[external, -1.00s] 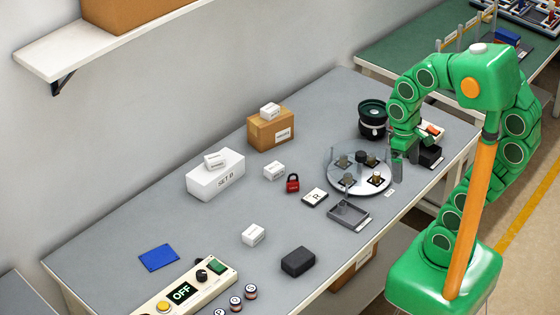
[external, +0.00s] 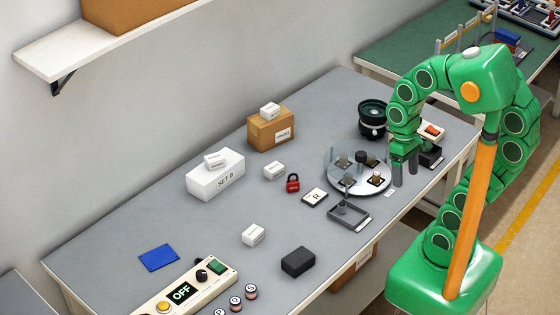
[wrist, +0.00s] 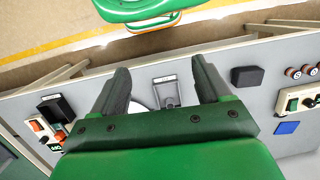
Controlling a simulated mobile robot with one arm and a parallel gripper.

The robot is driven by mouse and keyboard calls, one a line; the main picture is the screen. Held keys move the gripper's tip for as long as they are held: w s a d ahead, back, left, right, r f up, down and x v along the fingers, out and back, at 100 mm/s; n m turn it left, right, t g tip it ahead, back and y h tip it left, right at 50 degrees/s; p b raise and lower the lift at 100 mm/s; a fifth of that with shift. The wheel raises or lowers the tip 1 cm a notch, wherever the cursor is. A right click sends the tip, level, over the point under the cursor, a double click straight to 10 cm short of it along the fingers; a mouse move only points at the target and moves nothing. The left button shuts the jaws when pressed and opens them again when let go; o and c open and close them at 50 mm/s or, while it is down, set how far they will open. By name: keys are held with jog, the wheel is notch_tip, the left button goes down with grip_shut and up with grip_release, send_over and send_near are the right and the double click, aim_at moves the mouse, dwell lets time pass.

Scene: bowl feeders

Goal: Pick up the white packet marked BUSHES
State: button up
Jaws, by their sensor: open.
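Several small white packets stand on the grey table in the external view. One packet (external: 270,110) is on a brown box, one packet (external: 215,160) is on the white SET B box, and two lie on the table, one near the red padlock (external: 274,170) and one nearer the front (external: 253,235). Their print is too small to read, so I cannot tell which is marked BUSHES. My gripper (external: 405,168) is open and empty, pointing down at the right side of the round plate, well right of all the packets. Its two fingers also show in the wrist view (wrist: 161,72), which shows no white packet.
The round plate (external: 333,176) with posts, a grey tray (external: 349,215) and a black bowl feeder (external: 373,118) are near my gripper. The brown box (external: 262,135), SET B box (external: 205,185), red padlock (external: 292,183) and black block (external: 298,262) stand on the table.

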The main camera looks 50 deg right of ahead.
jog(key=w+a+f+m+g+y, duration=0.25)
jog(key=w+a+y, duration=0.25)
jog(key=w+a, duration=0.6)
jog(key=m+t+y, duration=0.1)
jog(key=m+y, duration=0.5)
jog(key=m, duration=0.3)
send_over(256, 228)
jog(key=s+d, duration=0.5)
jog(key=s, duration=0.1)
notch_tip(256, 228, down, 12)
jog(key=w+f+m, duration=0.1)
jog(key=w+f, duration=0.1)
jog(key=w+f+m+t+y, duration=0.1)
jog(key=w+f+m, duration=0.1)
jog(key=f, duration=0.1)
jog(key=w+f+m+t+y, duration=0.1)
jog(key=w+f+m, duration=0.1)
jog(key=f, duration=0.1)
jog(key=shift+w+d+f, duration=0.1)
jog(key=shift+w, duration=0.1)
jog(key=shift+f, duration=0.15)
jog(key=shift+f+x, duration=0.15)
jog(key=shift+x, duration=1.8)
jog(key=shift+f+x, duration=0.15)
jog(key=shift+x, duration=1.8)
jog(key=shift+d, duration=0.15)
jog(key=c, duration=1.2)
jog(key=shift+r, duration=0.15)
